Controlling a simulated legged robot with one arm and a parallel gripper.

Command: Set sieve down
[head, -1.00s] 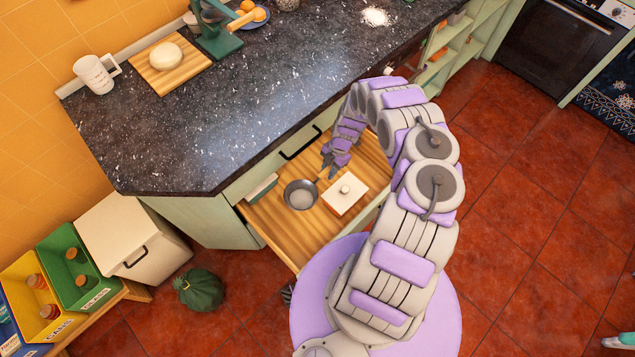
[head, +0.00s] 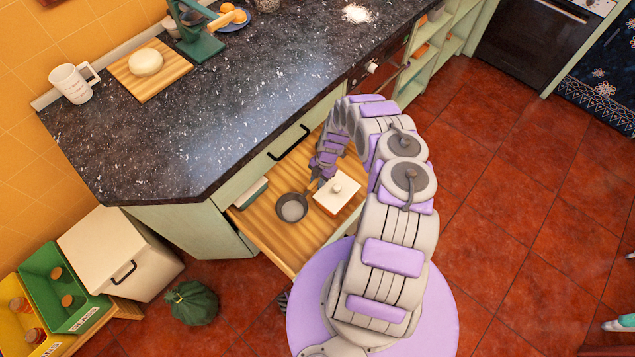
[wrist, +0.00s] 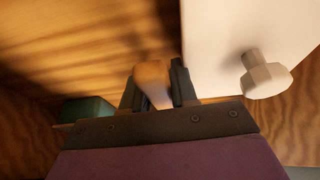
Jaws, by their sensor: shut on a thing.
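The sieve (head: 291,207) is a round dark grey bowl with a paler bottom, inside the open wooden drawer (head: 266,238). Its bowl shows in the head view, left of a white lidded box. My gripper (head: 314,184) is at its upper right, between the bowl and the box. In the wrist view my gripper (wrist: 158,90) is shut on the tan handle (wrist: 152,82). The bowl does not show in the wrist view. I cannot tell whether the sieve touches the drawer floor.
The white box (head: 337,193) with a round knob is close on the right; its knob (wrist: 266,76) shows in the wrist view. A green item (head: 250,193) lies at the drawer's left side. The dark countertop (head: 190,130) overhangs behind. The drawer's front left floor is bare.

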